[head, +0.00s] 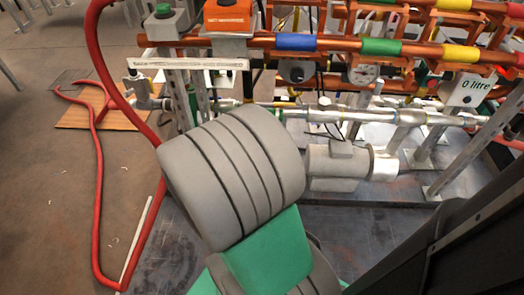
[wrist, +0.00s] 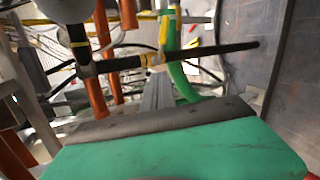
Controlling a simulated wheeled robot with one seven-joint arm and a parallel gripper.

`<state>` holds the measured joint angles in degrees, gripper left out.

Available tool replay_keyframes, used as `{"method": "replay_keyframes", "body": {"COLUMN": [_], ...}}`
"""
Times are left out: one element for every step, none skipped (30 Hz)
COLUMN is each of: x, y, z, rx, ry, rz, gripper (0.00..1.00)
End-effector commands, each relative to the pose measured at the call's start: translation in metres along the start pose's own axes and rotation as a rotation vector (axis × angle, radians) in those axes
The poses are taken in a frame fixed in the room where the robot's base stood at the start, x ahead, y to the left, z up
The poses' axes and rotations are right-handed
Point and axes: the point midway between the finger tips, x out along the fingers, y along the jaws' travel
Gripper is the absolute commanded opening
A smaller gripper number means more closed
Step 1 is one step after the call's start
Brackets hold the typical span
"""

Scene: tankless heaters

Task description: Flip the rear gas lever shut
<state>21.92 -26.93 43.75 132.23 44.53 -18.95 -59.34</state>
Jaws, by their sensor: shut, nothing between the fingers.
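In the wrist view my gripper (wrist: 158,92) reaches forward from its green and dark grey body, with its narrow grey fingers shut and nothing seen between them. A black pipe (wrist: 205,52) with yellow bands (wrist: 152,57) runs across just beyond the fingertips. Yellow pieces also show on an upright green pipe or hose (wrist: 172,35) behind it. I cannot tell for certain which piece is the rear gas lever, or whether my fingers touch anything. In the head view my grey, ribbed arm hides my gripper and part of the pipework.
The head view shows copper pipes (head: 410,48) with coloured bands, a gauge (head: 362,74), a grey motor-like cylinder (head: 336,162) and a "0 litre" box (head: 468,90). A red hose (head: 97,200) loops at left. Copper pipes (wrist: 97,97) crowd the wrist view's left. Floor at left is mostly open.

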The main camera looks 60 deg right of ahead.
Motion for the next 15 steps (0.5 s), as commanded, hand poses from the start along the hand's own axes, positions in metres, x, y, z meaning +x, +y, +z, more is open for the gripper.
{"method": "replay_keyframes", "body": {"x": [0.030,0.038,0.048,0.054,0.059,0.063,0.065,0.066,0.067,0.067,0.066,0.066,0.065,0.065,0.065], "y": [-0.047,-0.058,-0.072,-0.083,-0.093,-0.105,-0.114,-0.121,-0.129,-0.133,-0.136,-0.138,-0.137,-0.136,-0.134], "z": [0.013,0.022,0.032,0.038,0.042,0.045,0.046,0.046,0.045,0.045,0.044,0.043,0.042,0.042,0.042], "rx": [-0.136,-0.235,-0.370,-0.471,-0.572,-0.698,-0.786,-0.864,-0.953,-1.007,-1.051,-1.092,-1.112,-1.124,-1.131], "ry": [-0.045,-0.070,-0.102,-0.123,-0.141,-0.162,-0.174,-0.183,-0.192,-0.196,-0.200,-0.201,-0.202,-0.202,-0.203], "rz": [0.064,0.109,0.165,0.203,0.237,0.278,0.302,0.325,0.350,0.365,0.377,0.389,0.395,0.399,0.399], "gripper": [0.00,0.00,0.00,0.00,0.00,0.00,0.00,0.00,0.00,0.00,0.00,0.00,0.00,0.00,0.00]}}
